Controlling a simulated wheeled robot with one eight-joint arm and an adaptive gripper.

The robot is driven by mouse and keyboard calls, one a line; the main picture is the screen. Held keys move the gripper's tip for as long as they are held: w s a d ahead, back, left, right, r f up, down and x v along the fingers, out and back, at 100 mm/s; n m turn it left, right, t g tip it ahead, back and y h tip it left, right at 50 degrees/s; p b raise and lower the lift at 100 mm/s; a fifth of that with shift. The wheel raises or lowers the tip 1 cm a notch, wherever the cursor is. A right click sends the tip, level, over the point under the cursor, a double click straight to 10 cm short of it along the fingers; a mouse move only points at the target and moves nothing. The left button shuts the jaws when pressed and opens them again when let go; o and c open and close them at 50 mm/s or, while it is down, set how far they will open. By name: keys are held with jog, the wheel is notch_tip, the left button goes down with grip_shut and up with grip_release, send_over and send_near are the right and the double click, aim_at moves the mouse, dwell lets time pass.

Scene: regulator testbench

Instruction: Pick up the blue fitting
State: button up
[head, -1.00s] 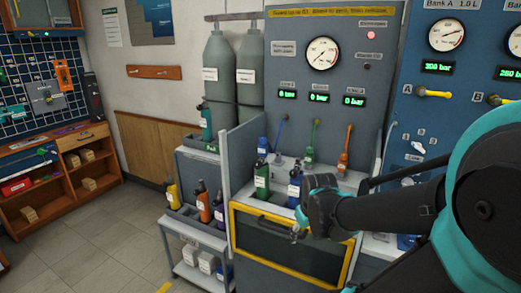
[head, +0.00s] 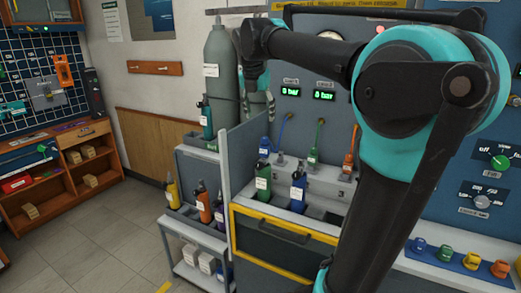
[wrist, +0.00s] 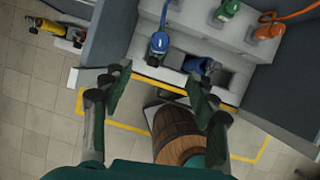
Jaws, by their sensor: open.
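A blue fitting (head: 264,146) with a blue hose sits at the left of the bench's hose row. Another small blue piece (head: 419,244) sits at the left of a coloured row on the right counter.
A green fitting (head: 312,158) and an orange fitting (head: 348,165) stand to the right. A green bottle (head: 263,182) and a blue bottle (head: 298,188) stand in front. A grey partition (head: 237,170) borders the left. A brown wooden barrel-like thing (wrist: 175,130) shows below my fingers.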

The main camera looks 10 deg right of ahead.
send_near(265, 145)
jog(key=shift+n, duration=0.3)
jog(key=x, duration=0.4)
jog(key=shift+w+a+f, duration=0.2)
jog(key=shift+f, duration=0.15)
jog(key=shift+d+x, duration=0.1)
jog(key=shift+x, duration=1.3)
jog(key=shift+d+x, duration=0.15)
jog(key=shift+x, duration=1.2)
jog(key=shift+w, duration=0.1)
jog(key=shift+c, duration=0.5)
jog(key=shift+r, duration=0.1)
grip_shut()
